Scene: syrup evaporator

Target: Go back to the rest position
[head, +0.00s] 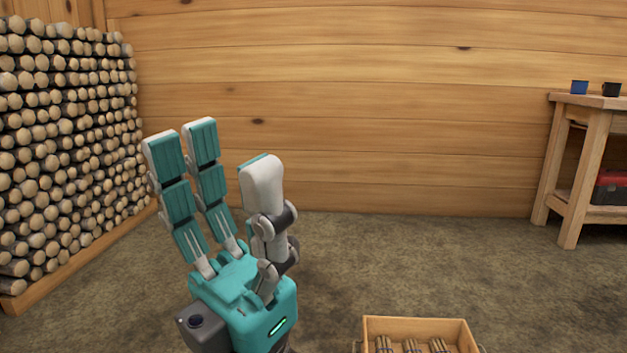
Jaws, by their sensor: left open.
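My left gripper (225,172) is raised in the lower left-centre of the head view, with its teal and white fingers pointing up. Its fingers are spread apart and nothing is between them. It is clear of the wall and the floor things around it. My right gripper does not show in this view.
A tall stack of cut logs (65,135) stands at the left. A wooden crate (418,324) holding bundled sticks sits at the bottom right of centre. A wooden table (598,101) with a blue cup (579,87) and a black cup (611,89) stands at the right. The middle floor is clear.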

